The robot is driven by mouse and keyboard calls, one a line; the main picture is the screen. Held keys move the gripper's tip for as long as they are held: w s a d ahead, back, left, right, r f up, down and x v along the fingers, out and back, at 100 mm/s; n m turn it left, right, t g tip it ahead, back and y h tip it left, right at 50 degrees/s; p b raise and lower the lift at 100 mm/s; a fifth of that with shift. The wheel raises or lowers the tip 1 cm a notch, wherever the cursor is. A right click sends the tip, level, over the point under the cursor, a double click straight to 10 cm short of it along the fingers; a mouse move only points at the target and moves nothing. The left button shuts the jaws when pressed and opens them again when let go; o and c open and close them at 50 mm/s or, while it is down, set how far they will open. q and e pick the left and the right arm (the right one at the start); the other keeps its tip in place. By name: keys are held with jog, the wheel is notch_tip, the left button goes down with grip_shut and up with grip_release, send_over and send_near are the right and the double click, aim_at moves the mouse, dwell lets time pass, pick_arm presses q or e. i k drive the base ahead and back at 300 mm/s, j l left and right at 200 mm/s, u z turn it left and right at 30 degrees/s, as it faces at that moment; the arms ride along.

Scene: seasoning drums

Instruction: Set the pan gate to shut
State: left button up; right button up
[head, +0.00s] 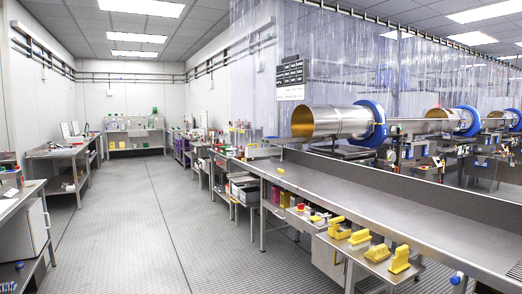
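A long steel pan or trough (375,203) runs from the middle of the head view to the lower right. I cannot make out for certain a gate on it, or whether one is open or shut. A steel seasoning drum (338,121) with a golden inside and a blue ring (376,122) lies on its side behind the trough's far end. Neither of my grippers is in view.
Yellow blocks or scoops (400,260) stand on a low shelf in front of the trough. A steel bench (58,151) stands at the left. A wide clear floor aisle (145,220) runs down the middle to a sink bench (135,139).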

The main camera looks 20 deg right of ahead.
aim_at(257, 152)
jog(key=z, duration=0.15)
jog(key=i+z, duration=0.25)
jog(key=i, duration=4.85)
jog(key=i+u, duration=0.1)
jog(key=i, duration=0.55)
jog(key=i+l+u, duration=0.1)
jog(key=i, duration=0.5)
jog(key=i+l+u, duration=0.1)
jog(key=i, duration=0.55)
jog(key=i+u, duration=0.2)
jog(key=k+l, duration=0.05)
